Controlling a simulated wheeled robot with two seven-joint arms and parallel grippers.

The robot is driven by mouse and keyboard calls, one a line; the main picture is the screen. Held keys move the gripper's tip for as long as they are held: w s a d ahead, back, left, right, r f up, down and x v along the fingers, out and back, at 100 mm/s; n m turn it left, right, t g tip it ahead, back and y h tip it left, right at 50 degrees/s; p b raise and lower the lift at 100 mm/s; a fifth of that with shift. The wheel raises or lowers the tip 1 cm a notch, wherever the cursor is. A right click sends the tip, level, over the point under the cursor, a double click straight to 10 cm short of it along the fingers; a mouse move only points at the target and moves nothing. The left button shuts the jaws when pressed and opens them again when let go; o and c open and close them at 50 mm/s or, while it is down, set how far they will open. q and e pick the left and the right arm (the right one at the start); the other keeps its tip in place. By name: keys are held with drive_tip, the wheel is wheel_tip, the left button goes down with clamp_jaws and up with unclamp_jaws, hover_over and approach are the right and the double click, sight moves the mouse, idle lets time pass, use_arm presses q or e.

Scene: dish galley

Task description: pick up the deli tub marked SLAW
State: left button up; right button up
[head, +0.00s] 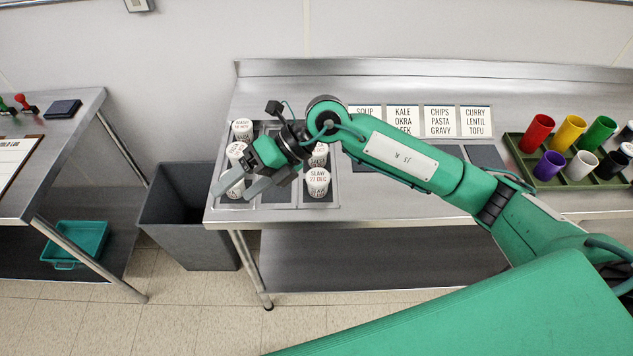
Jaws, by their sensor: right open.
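The deli tub marked SLAW (317,183) is a white tub with dark print on its lid and side. It stands upright in the right part of the steel tray frame on the counter, nearest the front edge. My right gripper (235,188) is open, with its fingers pointing left and down over the left column of tubs. It is apart from the SLAW tub, to the left of it. A white tub (233,184) shows by the fingers; I cannot tell whether they touch it. My left gripper is not in view.
More white tubs stand behind, including one at the back left (242,130). Label cards (403,119) line the counter back. A green crate (561,180) of coloured cups is at right. A grey bin (187,215) stands left of the counter. The counter front right of the tubs is clear.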

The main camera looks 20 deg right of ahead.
drive_tip(key=w+d+f+t+h, duration=0.1)
drive_tip(key=w+d+f+h, duration=0.3)
drive_tip(key=d, duration=0.3)
drive_tip(key=m+t+h, duration=0.1)
drive_tip(key=t+h, duration=0.1)
drive_tip(key=h, duration=0.5)
approach(318, 177)
drive_tip(key=f, duration=0.1)
drive_tip(key=w+f+p, duration=0.1)
drive_tip(key=f, duration=0.1)
drive_tip(key=f+p, duration=0.1)
drive_tip(key=f, duration=0.1)
drive_tip(key=shift+w+a, duration=0.15)
drive_tip(key=shift+a, duration=0.2)
drive_tip(key=shift+f+p, duration=0.5)
drive_tip(key=shift+p, duration=0.15)
wheel_tip(318, 177, down, 4)
drive_tip(key=shift+w+d+f+p, duration=0.1)
drive_tip(key=shift+d+p, duration=0.05)
drive_tip(key=shift+p, duration=1)
drive_tip(key=shift+f, duration=0.2)
drive_tip(key=c, duration=1.1)
